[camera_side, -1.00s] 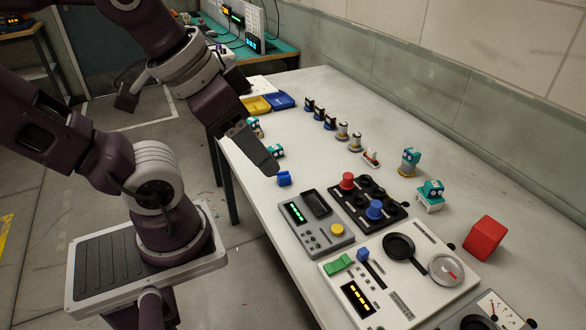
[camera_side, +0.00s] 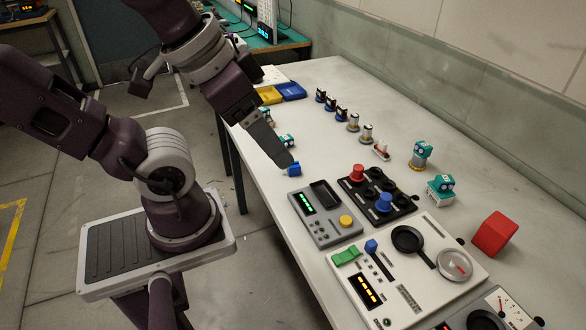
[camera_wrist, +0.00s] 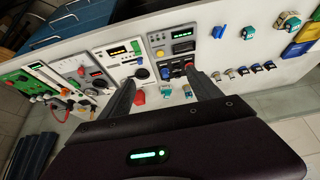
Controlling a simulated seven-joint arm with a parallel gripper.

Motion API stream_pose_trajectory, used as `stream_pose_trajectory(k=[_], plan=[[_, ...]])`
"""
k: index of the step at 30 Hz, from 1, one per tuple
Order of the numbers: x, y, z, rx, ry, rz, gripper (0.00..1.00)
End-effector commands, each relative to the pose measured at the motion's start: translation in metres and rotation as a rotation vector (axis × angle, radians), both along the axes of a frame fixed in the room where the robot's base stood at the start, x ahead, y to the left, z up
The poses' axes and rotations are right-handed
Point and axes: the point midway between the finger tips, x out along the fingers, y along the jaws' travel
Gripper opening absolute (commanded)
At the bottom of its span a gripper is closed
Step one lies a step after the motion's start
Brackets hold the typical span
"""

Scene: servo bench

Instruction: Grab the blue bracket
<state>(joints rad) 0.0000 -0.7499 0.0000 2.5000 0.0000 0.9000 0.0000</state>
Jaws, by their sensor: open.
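The small blue bracket (camera_side: 294,169) lies on the white bench near its left edge, just left of the grey panel. In the side view my gripper (camera_side: 290,163) points down and its tip overlaps the bracket's upper left edge. In the wrist view the bracket (camera_wrist: 218,31) lies beyond and to the right of my open fingers (camera_wrist: 160,76), not between them. The fingers are apart and empty. How high they are above the bench cannot be told exactly.
A grey panel (camera_side: 325,214), a black knob panel (camera_side: 376,199) and a white panel (camera_side: 408,268) stand close by. Teal servos (camera_side: 286,141) lie along the left edge. A red cube (camera_side: 494,233) sits at the right. Yellow and blue trays (camera_side: 291,91) are farther back.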

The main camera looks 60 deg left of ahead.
Motion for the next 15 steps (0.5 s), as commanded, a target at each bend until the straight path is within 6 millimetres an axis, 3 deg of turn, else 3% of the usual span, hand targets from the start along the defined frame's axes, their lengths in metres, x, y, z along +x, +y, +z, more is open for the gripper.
stream_pose_trajectory(k=[4,7,15], plan=[[0.0,0.001,-0.001,0.005,0.006,-0.002,0.73],[0.004,0.01,-0.015,0.072,0.107,-0.035,0.73],[0.032,0.086,-0.094,0.618,0.704,-0.397,0.73]])
